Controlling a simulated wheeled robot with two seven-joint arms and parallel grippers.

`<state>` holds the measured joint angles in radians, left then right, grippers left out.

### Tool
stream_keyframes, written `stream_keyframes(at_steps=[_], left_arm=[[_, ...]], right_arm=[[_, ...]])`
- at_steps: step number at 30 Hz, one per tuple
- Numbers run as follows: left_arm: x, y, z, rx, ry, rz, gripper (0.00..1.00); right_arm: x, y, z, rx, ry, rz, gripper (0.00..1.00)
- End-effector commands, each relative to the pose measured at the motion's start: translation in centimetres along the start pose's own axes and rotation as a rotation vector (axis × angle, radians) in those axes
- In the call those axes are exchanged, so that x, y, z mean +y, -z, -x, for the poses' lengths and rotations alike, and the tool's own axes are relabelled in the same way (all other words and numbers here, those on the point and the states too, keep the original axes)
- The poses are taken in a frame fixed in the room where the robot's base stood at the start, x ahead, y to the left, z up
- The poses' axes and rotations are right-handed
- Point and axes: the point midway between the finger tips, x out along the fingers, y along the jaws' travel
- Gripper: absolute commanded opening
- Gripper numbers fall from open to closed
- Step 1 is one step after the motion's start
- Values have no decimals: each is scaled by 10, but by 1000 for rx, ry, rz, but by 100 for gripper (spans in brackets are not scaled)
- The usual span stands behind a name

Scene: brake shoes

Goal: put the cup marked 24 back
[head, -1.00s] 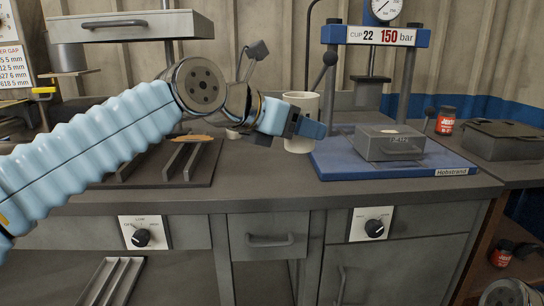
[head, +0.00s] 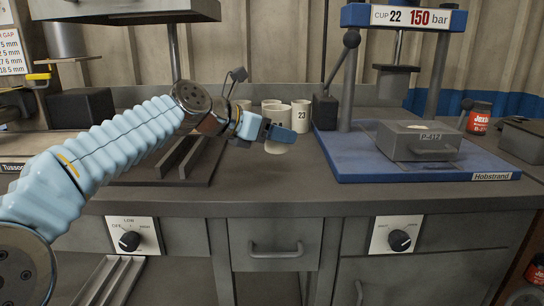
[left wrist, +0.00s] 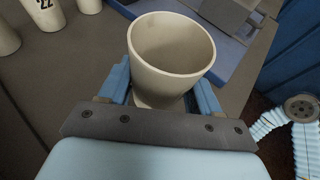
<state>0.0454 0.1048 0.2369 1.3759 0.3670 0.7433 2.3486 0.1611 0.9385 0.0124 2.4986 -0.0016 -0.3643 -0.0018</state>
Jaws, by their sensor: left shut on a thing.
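My left gripper (head: 280,133) is shut around a plain cream cup (head: 278,112), which is upright at the middle of the bench. The fingers cross the cup's middle, with its rim above and its base below. In the left wrist view the cup (left wrist: 171,60) is empty and sits between the blue fingers (left wrist: 165,95). No number shows on its visible sides. I cannot tell whether its base touches the bench. A cup marked 23 (head: 301,116) stands just to its right, with several other cups behind. My right gripper is not in view.
A press on a blue base (head: 350,160) stands right, its sign reading CUP 22, 150 bar, with a grey block (head: 415,141) on it. A dark lever (head: 340,65) rises near the cups. A slotted rack (head: 185,160) lies left. The bench front (head: 270,185) is clear.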

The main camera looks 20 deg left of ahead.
Motion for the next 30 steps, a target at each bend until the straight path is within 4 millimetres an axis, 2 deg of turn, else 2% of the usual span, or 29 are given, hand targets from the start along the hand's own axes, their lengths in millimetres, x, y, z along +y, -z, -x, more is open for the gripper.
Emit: stream_keyframes(at_steps=[5,7,10,12,23,24,28,30], left_arm=[[8,10,-4,0,-1,0,28],[14,18,-8,0,-1,2,28],[13,36,-16,0,-1,1,28],[12,41,-18,-1,0,0,28],[12,43,-19,-1,0,-1,28],[12,42,-18,-1,0,-1,69],[12,42,-18,-1,0,-1,89],[12,42,-18,-1,0,-1,89]], right_arm=[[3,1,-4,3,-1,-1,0],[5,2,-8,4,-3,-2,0],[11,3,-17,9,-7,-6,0],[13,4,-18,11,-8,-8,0],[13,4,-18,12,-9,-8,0],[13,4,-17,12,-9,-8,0],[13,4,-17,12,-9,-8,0],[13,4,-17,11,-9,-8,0]])
